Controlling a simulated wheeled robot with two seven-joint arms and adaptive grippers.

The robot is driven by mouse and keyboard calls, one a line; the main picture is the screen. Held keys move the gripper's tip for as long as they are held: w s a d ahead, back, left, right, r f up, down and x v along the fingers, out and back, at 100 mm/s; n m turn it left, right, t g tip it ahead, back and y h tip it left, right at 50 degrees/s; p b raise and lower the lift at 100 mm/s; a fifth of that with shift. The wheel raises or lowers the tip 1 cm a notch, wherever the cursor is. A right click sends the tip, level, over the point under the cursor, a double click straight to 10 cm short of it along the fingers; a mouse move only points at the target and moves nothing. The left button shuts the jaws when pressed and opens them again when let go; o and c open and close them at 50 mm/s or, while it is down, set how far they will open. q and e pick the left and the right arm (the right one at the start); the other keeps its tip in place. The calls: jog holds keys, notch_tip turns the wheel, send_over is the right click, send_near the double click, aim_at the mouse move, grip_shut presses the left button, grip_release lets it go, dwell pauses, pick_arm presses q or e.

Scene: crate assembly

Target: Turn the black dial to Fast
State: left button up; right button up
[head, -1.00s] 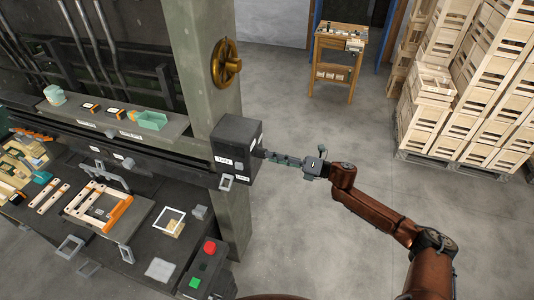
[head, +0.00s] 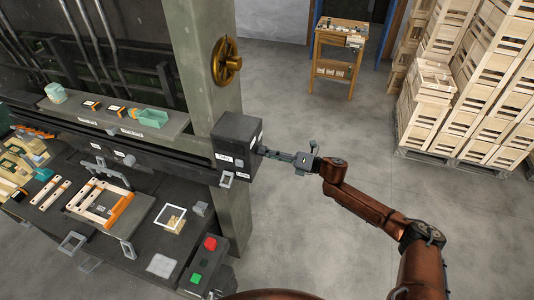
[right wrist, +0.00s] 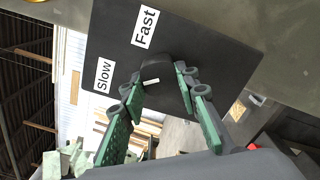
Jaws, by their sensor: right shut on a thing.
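The black dial (right wrist: 156,64) sits on the face of a dark box, between the fingers of my right gripper (right wrist: 160,78) in the right wrist view. The gripper is shut on the dial, one green-and-grey finger on each side. A short white mark shows on the dial. The white labels Fast (right wrist: 145,28) and Slow (right wrist: 104,75) are on the same face; I cannot tell exactly where the mark points. In the head view my right gripper (head: 268,152) reaches the right side of the box (head: 234,138), and the dial is hidden. My left gripper is not in view.
A brass handwheel (head: 226,61) is on the pillar above the box. A control box with a red button (head: 210,243) and a green button (head: 196,279) stands below. Stacked crates (head: 480,85) are at the right. The floor around my right arm is clear.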

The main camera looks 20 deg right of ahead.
jog(key=c, duration=0.3)
jog(key=shift+m, duration=0.3)
jog(key=shift+r+m+p, duration=0.2)
jog(key=shift+m+p, duration=1.55)
jog(key=shift+m, duration=5.05)
